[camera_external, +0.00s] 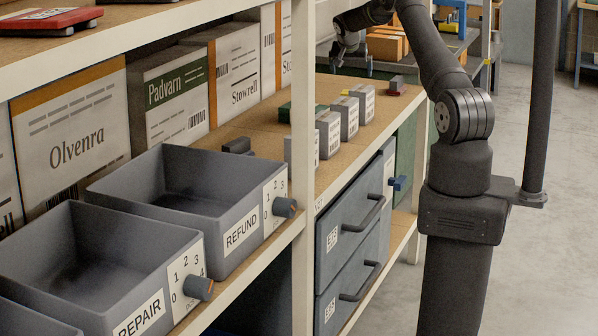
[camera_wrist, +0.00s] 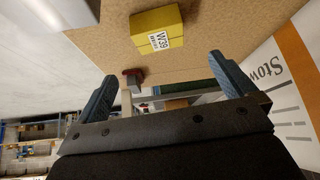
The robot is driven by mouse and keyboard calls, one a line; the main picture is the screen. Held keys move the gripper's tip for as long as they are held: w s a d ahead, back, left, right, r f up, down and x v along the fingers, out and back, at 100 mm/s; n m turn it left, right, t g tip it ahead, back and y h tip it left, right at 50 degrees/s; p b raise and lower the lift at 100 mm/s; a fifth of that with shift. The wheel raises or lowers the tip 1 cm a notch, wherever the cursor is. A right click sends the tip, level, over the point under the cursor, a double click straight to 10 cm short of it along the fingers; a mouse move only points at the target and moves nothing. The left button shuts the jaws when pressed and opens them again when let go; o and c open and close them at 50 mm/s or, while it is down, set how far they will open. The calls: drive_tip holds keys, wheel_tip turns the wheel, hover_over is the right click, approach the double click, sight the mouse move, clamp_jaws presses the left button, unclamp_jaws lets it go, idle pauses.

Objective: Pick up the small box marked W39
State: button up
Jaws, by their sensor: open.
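The small yellow box (camera_wrist: 157,31) has a white label reading W39 on one face. It sits on the brown shelf board at the top of the wrist view, beyond my fingertips and apart from them. My gripper (camera_wrist: 165,84) has its two blue fingers spread, with nothing between them.
Small grey boxes (camera_external: 328,134) line the shelf's front edge. A red and grey object (camera_external: 397,86) lies near the far end and shows in the wrist view (camera_wrist: 132,79). Large cartons (camera_external: 236,72) stand along the back. An upright post (camera_external: 303,120) rises at the shelf front.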

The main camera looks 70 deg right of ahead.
drive_tip(key=x, duration=0.8)
drive_tip(key=shift+x, duration=2.55)
drive_tip(key=shift+s+a+f, duration=0.1)
drive_tip(key=shift+a, duration=0.05)
drive_tip(key=shift+c, duration=0.2)
drive_tip(key=c, duration=1)
